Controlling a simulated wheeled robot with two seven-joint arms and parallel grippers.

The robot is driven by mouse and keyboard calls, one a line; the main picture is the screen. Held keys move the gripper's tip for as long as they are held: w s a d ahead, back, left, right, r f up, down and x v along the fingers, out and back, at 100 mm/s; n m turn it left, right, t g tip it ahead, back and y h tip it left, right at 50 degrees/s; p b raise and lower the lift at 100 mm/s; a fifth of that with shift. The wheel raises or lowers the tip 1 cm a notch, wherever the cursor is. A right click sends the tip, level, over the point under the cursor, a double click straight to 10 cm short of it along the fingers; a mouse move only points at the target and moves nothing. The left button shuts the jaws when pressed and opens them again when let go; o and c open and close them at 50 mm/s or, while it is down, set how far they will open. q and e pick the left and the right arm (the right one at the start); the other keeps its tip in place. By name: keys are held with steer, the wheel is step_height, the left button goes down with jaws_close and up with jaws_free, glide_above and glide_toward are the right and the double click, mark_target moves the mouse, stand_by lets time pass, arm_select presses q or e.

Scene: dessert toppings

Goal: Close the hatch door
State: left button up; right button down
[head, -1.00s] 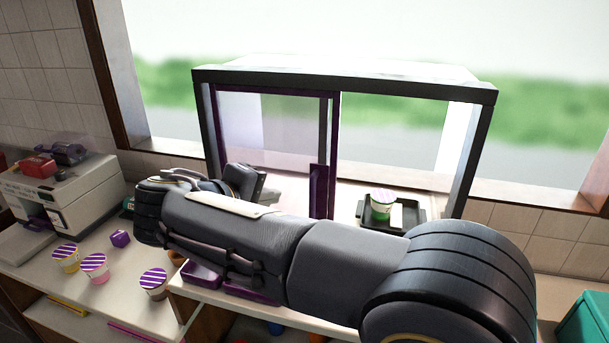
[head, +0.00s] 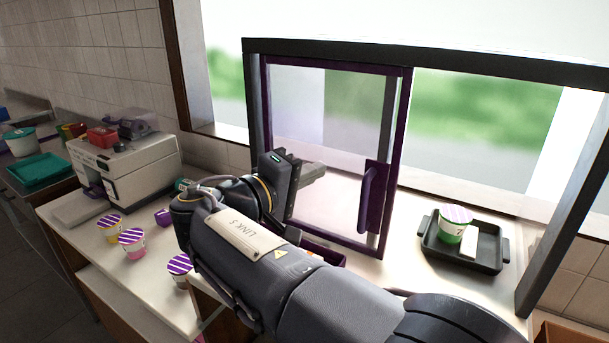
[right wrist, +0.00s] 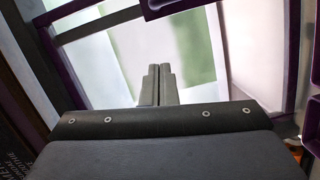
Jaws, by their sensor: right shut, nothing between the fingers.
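The hatch door (head: 399,120) is a clear pane in a purple frame. It covers the left part of the dark hatch frame (head: 470,58), and the right part is open. A purple upright handle (head: 372,197) sits on the door's right side. My right gripper (head: 318,171) is shut and empty in front of the pane, left of the handle and apart from it. In the right wrist view its closed fingers (right wrist: 158,80) point at the pane, with purple frame parts around the edges. My left gripper is not in view.
A black tray (head: 488,262) with a striped-lid cup (head: 455,222) stands beyond the opening at right. Several striped cups, one of them pink (head: 132,243), and a white machine (head: 128,168) are on the left counter. My right arm hides part of the counter.

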mark_target(365, 167)
steer(key=p+x, duration=0.1)
steer(key=x, duration=0.4)
steer(key=shift+d, duration=0.35)
steer(key=shift+s+d+f, duration=0.15)
steer(key=shift+s+d, duration=0.35)
steer(key=shift+d, duration=0.05)
steer(key=shift+s+d+f, duration=0.15)
steer(key=shift+s+d, duration=0.35)
steer(key=shift+d, duration=0.1)
steer(key=shift+d+f, duration=0.1)
steer(key=shift+d, duration=0.05)
steer(key=shift+s, duration=0.1)
